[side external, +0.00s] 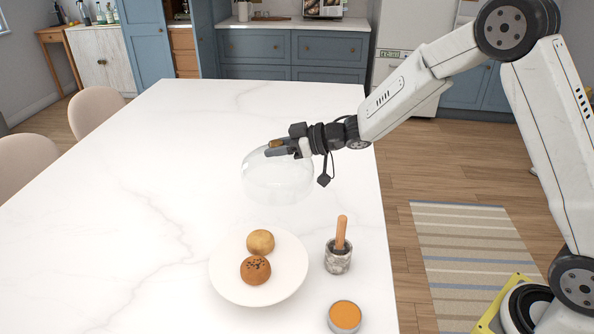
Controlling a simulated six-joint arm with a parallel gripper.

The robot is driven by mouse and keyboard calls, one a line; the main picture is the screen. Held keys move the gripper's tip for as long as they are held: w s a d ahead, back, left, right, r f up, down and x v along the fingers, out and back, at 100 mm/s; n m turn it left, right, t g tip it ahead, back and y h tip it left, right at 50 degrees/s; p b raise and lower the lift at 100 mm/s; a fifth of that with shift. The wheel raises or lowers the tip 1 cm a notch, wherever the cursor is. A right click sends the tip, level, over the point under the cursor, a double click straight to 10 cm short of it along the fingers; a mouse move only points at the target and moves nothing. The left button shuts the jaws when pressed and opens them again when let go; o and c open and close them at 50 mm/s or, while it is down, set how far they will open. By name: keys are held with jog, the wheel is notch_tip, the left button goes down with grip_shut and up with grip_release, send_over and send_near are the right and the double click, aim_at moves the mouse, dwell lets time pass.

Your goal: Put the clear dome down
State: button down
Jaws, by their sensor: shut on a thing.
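The clear dome (277,182) is a see-through glass cover with a small brown knob (276,144) on top. My gripper (279,149) is shut on that knob. The dome appears to be held above the white marble table, behind the plate in the picture; its exact height is hard to tell. The dome's lower rim is faint against the white top.
A white plate (228,284) holds a pale bun (260,242) and a darker seeded bun (255,270). Right of it stand a stone mortar (338,259) with a wooden pestle (341,232) and an orange-filled bowl (345,316). The table's left and far parts (130,200) are clear.

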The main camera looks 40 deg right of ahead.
jog(key=shift+w+d+f, duration=0.15)
jog(key=shift+w+d, duration=0.05)
notch_tip(320, 180, down, 10)
dwell(1.1)
jog(key=shift+f, duration=0.15)
jog(key=shift+c, duration=1.8)
grip_release()
jog(key=v, duration=1.2)
jog(key=shift+s, duration=0.15)
jog(key=shift+h, duration=0.3)
